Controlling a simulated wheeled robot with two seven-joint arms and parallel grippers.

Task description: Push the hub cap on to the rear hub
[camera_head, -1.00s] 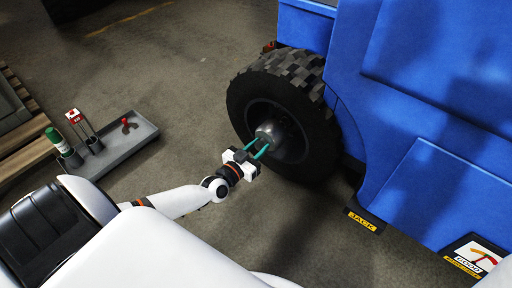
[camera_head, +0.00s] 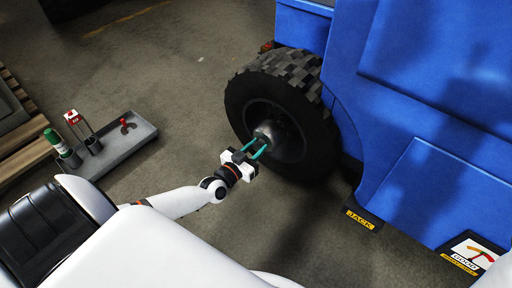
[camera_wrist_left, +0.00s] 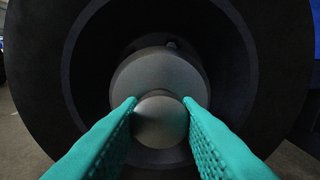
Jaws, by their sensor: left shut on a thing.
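The rear wheel's grey hub (camera_head: 287,143) sits in the dark centre of the black tyre; in the left wrist view the hub (camera_wrist_left: 160,72) is a broad rounded grey shape. The hub cap (camera_wrist_left: 160,122) is a smaller smooth grey dome between my teal fingertips. My left gripper (camera_head: 261,146) is shut on it, in front of the wheel. In the wrist view the cap overlaps the lower middle of the hub. I cannot tell whether it touches the hub or how far on it is. My right gripper is not in view.
The blue vehicle body (camera_head: 430,110) stands right of the tyre (camera_head: 262,85). A grey tray (camera_head: 139,142) on the floor at left holds a green-and-white bottle (camera_head: 56,140) and a red-handled item (camera_head: 125,123). A wooden pallet (camera_head: 25,143) lies far left. Floor between tray and wheel is clear.

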